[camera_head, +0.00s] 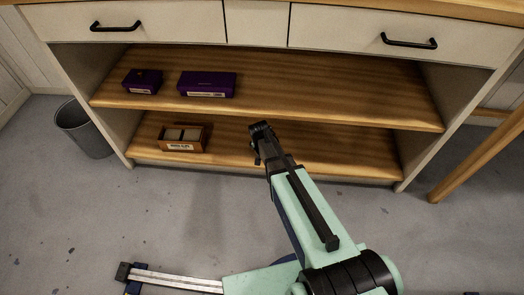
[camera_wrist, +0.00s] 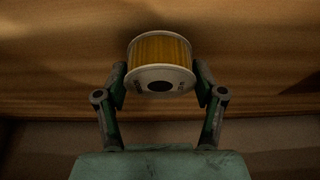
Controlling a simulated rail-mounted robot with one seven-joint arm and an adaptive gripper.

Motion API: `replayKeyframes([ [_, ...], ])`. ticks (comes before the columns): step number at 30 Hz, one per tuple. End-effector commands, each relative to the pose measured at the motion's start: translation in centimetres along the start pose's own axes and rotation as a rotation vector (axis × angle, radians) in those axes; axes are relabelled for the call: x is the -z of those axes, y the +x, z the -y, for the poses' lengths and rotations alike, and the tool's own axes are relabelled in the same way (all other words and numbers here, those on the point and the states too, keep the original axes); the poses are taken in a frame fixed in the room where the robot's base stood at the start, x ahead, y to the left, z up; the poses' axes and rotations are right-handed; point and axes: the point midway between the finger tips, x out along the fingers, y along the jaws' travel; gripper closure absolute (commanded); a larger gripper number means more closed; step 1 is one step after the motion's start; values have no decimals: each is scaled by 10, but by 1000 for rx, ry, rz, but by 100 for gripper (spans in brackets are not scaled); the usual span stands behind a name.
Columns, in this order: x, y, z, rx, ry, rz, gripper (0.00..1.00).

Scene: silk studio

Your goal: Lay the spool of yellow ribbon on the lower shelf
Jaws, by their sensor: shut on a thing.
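The spool of yellow ribbon (camera_wrist: 160,50) has white end discs and shows in the wrist view between the two fingers of my gripper (camera_wrist: 161,82). My gripper is shut on it, one finger at each side. A wooden surface fills the picture behind the spool; I cannot tell whether the spool touches it. The spool is hidden there by my gripper and arm.
An open wooden box (camera_head: 183,146) with pale contents stands on the left of the lower shelf. Two purple boxes, a small one (camera_head: 142,86) and a longer one (camera_head: 207,90), sit on the upper shelf (camera_head: 330,95) above. The lower shelf's right side is clear. A grey bin (camera_head: 84,128) stands left.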

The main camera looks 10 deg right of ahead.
Motion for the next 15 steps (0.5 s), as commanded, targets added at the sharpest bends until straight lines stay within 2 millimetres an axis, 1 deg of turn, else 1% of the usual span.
replayKeyframes([
  [1,-4,10,0,0,0,0,66],
  [2,-4,11,0,0,0,0,66],
  [10,-4,10,0,0,0,0,66],
  [14,-6,13,0,0,0,0,66],
  [15,-6,13,0,0,0,0,24],
])
